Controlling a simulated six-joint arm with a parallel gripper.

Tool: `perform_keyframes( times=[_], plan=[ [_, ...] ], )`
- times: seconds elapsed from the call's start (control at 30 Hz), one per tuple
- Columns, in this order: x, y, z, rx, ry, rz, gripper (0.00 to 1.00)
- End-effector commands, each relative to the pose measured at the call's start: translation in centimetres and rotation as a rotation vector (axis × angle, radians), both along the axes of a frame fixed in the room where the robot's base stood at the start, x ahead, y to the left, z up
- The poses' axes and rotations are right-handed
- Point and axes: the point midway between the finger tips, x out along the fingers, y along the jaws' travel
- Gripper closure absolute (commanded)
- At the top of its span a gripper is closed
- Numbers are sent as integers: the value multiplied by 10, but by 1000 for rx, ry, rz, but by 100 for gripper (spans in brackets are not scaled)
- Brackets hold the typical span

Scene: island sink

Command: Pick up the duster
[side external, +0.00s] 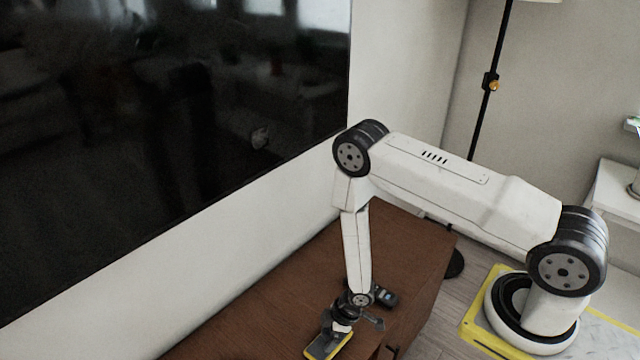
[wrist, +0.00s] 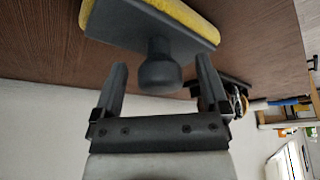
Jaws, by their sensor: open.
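The duster (side external: 328,344) lies on the brown wooden cabinet, a grey block with a yellow edge, partly hidden by my gripper in the side view. In the wrist view the duster (wrist: 148,28) shows its grey back, yellow pad and a rounded grey knob handle. My gripper (wrist: 160,84) is open, and its two dark fingers stand on either side of the knob with gaps between. In the side view my gripper (side external: 347,322) is low over the cabinet, right at the duster. Contact with the knob cannot be told.
A dark device (side external: 384,296) lies on the wooden cabinet (side external: 290,290) just behind my gripper. A large black screen (side external: 170,130) hangs on the wall to the left. A black lamp pole (side external: 490,85) stands at the back. The cabinet top left of the gripper is clear.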

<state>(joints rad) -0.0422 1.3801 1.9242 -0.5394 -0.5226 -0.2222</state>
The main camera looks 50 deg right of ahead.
Motion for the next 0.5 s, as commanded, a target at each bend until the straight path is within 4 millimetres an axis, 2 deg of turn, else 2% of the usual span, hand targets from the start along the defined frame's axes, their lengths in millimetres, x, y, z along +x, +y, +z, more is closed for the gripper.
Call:
perform_keyframes(
  times=[0.07, 0.3, 0.37, 0.5],
  plan=[
    [0, 0, 0, 0, 0, 0, 5],
    [0, 0, 0, 0, 0, 0, 81],
    [0, 0, 0, 0, 0, 0, 100],
    [0, 0, 0, 1, -1, 0, 100]
  ],
)
